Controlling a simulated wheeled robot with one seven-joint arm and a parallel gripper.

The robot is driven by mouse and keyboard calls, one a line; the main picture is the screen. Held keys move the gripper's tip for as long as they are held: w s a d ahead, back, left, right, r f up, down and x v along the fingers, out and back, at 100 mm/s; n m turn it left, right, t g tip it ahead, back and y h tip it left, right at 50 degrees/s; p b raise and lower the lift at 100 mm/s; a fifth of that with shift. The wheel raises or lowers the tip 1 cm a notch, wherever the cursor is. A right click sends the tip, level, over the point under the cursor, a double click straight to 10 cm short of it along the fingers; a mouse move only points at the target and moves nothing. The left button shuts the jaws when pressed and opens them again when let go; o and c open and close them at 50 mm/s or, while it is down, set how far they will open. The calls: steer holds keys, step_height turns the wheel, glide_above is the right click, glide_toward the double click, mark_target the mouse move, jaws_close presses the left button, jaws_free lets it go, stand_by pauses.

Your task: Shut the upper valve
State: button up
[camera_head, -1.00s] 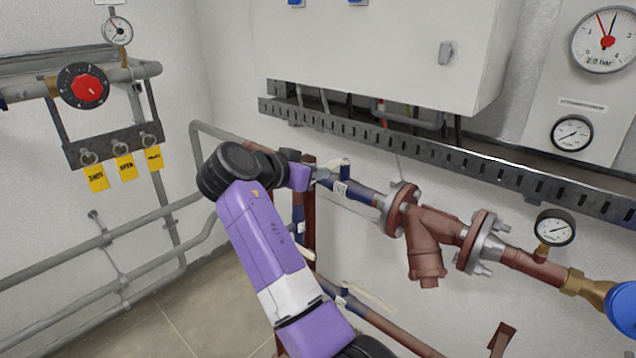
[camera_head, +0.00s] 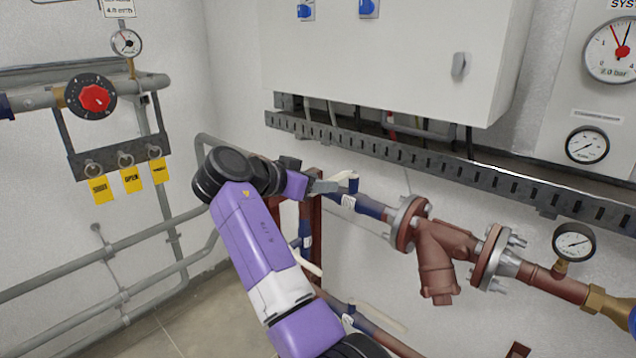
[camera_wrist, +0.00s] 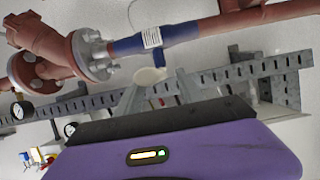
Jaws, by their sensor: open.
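The upper valve (camera_head: 348,202) is a blue body with a white label on the upper brown pipe, left of the flanged strainer. Its cream lever (camera_head: 341,180) rises beside a blue stem cap. My gripper (camera_head: 322,187) is at this lever, seen from the side. In the wrist view the valve's blue body (camera_wrist: 155,39) is at the top centre. The rounded cream lever end (camera_wrist: 149,76) shows between the two grey fingers of my open gripper (camera_wrist: 158,92). I cannot tell whether either finger touches the lever.
A slotted metal tray (camera_head: 420,155) runs along the wall just above the pipe, under a white cabinet (camera_head: 385,50). Another blue valve with a cream lever (camera_head: 380,318) is on the lower pipe. The flanged strainer (camera_head: 440,255) is close on the right.

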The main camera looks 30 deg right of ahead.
steer(key=b+v, duration=0.1)
steer(key=v, duration=0.6)
steer(key=shift+a, duration=0.35)
steer(key=shift+s+r, duration=0.1)
steer(key=shift+s, duration=0.05)
